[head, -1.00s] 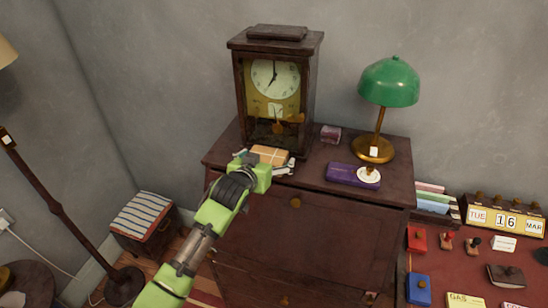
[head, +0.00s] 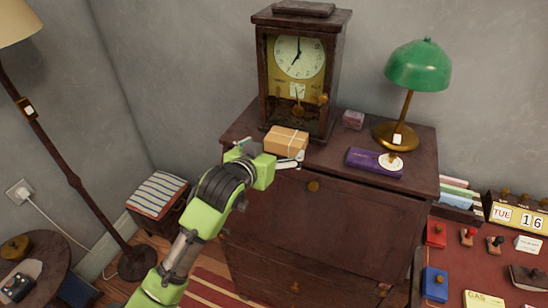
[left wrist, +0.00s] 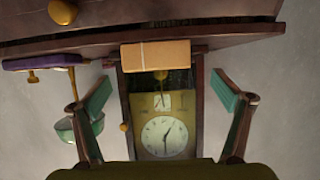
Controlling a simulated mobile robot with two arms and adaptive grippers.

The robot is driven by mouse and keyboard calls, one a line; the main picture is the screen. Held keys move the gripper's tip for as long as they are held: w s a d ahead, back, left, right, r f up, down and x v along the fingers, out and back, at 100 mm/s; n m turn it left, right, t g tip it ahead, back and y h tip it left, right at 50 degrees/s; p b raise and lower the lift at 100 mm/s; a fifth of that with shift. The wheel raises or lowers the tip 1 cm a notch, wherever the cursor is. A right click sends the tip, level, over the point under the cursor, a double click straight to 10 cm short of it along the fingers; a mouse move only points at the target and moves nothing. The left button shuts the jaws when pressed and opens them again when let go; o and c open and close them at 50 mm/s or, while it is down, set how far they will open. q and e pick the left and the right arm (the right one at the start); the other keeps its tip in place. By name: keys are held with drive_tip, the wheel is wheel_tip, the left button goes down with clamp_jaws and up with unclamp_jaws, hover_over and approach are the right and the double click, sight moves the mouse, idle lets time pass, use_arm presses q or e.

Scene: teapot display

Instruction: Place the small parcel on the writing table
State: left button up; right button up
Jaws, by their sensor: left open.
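The small parcel (head: 286,141), a light brown box with a pale string, lies on top of the dark wooden cabinet in front of the clock. My left gripper (head: 270,152) is open at the cabinet's front edge, with its fingers spread to either side of the parcel's near side. In the left wrist view, which is upside down, the parcel (left wrist: 155,55) lies ahead, between the lines of the two open fingers (left wrist: 162,93), with no contact visible. The writing table (head: 458,262) has a red top and is partly in view at the lower right. My right gripper is not in view.
The tall clock (head: 298,85) stands close behind the parcel. A purple box (head: 372,163), a small purplish box (head: 353,119) and a green lamp (head: 418,65) share the cabinet top. The writing table holds a calendar (head: 517,216), stamps and notebooks, with some bare red surface between them.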

use_arm(q)
drive_tip(key=v, duration=0.5)
drive_tip(key=shift+r, duration=0.1)
